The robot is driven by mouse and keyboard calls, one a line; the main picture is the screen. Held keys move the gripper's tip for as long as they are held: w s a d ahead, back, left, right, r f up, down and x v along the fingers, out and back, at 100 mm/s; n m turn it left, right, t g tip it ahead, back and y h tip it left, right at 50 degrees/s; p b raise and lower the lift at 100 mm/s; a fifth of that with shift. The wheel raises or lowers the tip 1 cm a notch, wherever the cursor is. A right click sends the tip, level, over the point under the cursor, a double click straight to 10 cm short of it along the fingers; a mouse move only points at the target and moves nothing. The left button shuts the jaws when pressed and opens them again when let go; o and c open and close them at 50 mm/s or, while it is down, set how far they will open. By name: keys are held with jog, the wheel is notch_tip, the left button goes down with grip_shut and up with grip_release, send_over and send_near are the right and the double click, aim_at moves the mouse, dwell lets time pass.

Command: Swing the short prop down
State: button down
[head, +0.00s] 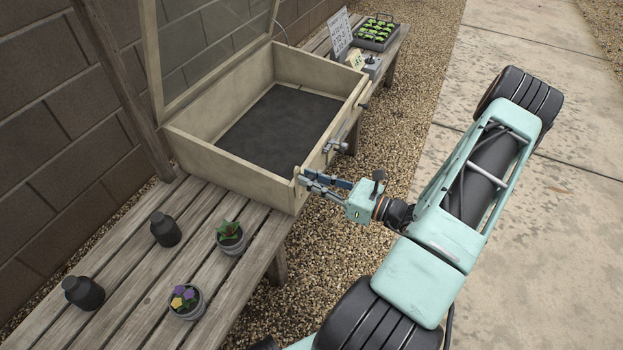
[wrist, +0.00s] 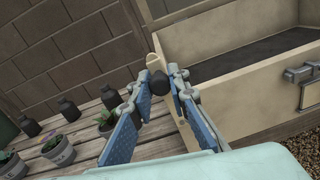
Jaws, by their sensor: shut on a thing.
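The short prop looks to be the narrow beige piece with a rounded top (wrist: 153,63) at the near front corner of the wooden cold frame (head: 230,165). A dark round knob (wrist: 184,83) sits beside it. My gripper (head: 312,181) is at this corner, outside the box. The pads partly hide the contact. The frame's glazed lid (head: 205,45) stands raised at the back.
A metal latch (head: 335,147) is on the front wall. Dark bottles (head: 165,229) and potted plants (head: 230,238) stand on the slatted bench (head: 130,275). A seedling tray (head: 376,32) and a sign (head: 340,33) are beyond the box. Gravel (head: 345,255) lies open in front.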

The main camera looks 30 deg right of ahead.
jog(key=shift+d, duration=0.15)
jog(key=w+d+f+m, duration=0.2)
jog(key=d+f+m, duration=0.1)
jog(key=m, duration=0.6)
jog(key=w+d+f+m+g, duration=0.1)
jog(key=w+d+f+m, duration=0.2)
jog(key=f+m, duration=0.3)
jog(key=shift+w+d+m, duration=0.25)
jog(key=shift+d+m, duration=0.25)
jog(key=shift+m, duration=1.1)
jog(key=c, duration=1.8)
grip_release()
